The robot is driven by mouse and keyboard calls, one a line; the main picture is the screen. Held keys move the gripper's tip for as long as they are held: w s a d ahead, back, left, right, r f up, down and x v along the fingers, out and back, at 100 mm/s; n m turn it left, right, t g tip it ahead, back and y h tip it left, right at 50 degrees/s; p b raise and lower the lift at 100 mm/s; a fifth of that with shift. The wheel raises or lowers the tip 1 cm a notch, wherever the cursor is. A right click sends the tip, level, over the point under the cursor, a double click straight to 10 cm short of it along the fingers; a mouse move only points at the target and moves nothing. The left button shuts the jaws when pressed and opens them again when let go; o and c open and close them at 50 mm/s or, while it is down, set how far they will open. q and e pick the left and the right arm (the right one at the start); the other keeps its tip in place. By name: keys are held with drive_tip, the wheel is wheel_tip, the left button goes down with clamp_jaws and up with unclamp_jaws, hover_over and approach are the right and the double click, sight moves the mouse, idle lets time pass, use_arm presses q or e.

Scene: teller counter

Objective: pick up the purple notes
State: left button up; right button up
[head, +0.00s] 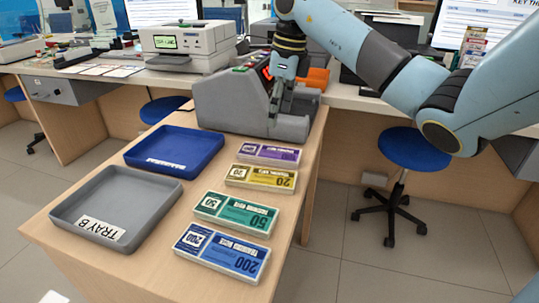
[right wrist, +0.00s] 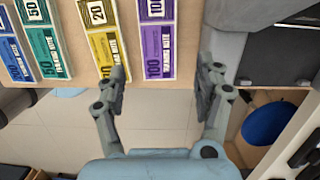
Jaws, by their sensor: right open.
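The purple notes (head: 268,154), a flat bundle marked 100, lie on the wooden table in front of the grey counting machine. In the right wrist view the purple notes (right wrist: 158,45) show lengthwise between the lines of my fingers, with their near end close to fingertip level in the picture. My right gripper (head: 283,103) hangs over the grey machine's side, just behind the notes. It is open and empty, with both fingers (right wrist: 165,76) spread wider than the bundle. I cannot tell its exact height. My left gripper is not in view.
Yellow (head: 261,177), green (head: 235,214) and blue (head: 222,253) note bundles lie in a row nearer the front. A blue tray (head: 174,148) and a grey tray (head: 115,206) stand to their left. The grey counting machine (head: 232,103) stands behind the purple notes.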

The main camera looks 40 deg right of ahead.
sight(270, 152)
drive_tip(key=f, duration=0.7)
drive_tip(key=w+a+f+b, duration=0.1)
drive_tip(key=f, duration=0.2)
drive_tip(key=shift+w+f, duration=0.1)
drive_tip(key=shift+f, duration=0.15)
drive_tip(key=c, duration=1)
drive_tip(key=shift+r, duration=0.2)
